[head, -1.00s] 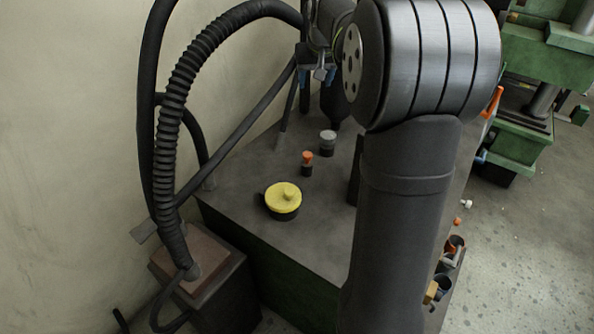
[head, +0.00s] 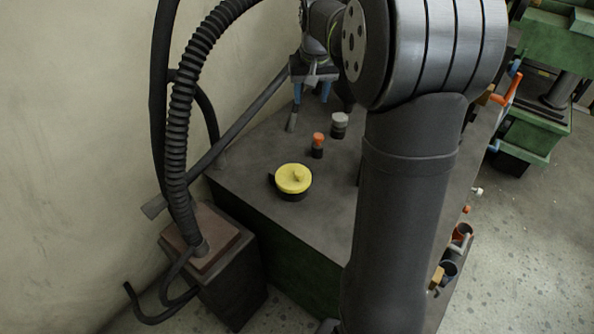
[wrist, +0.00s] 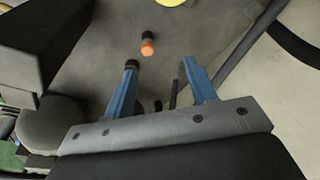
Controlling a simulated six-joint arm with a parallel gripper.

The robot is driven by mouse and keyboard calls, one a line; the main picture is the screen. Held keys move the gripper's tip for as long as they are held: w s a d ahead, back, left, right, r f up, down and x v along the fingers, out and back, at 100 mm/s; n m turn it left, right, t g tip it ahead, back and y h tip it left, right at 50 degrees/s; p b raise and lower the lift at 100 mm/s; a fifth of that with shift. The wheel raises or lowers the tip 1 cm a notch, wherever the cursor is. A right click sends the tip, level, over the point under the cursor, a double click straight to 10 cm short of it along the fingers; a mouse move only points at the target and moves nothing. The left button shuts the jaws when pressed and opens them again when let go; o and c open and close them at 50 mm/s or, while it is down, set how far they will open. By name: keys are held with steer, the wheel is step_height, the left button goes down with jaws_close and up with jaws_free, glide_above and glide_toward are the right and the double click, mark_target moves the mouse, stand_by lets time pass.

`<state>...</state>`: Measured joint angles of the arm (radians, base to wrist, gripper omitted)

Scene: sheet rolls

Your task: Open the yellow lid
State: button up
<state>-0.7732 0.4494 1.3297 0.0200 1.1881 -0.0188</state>
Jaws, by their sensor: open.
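The yellow lid (head: 293,178), round with a knob on top, sits on a low dark pot (head: 292,196) on the dark table. In the wrist view only an edge of the lid (wrist: 171,2) shows at the top. My gripper (head: 311,92) is beyond the lid near the table's back, above the surface and apart from the lid. Its two blue fingers are spread with nothing between them, as the wrist view also shows (wrist: 160,68).
An orange-topped small jar (head: 318,146) and a grey-topped jar (head: 339,125) stand between my gripper and the lid. A thick ribbed hose (head: 179,110) hangs at the left. The tabletop (head: 250,165) around the lid is mostly clear.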

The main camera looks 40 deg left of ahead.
steer(key=g+h, duration=0.1)
steer(key=h, duration=0.1)
glide_toward(300, 172)
step_height(300, 172, down, 9)
steer(key=shift+w+d+r, duration=0.1)
steer(key=shift+r, duration=0.1)
jaws_close()
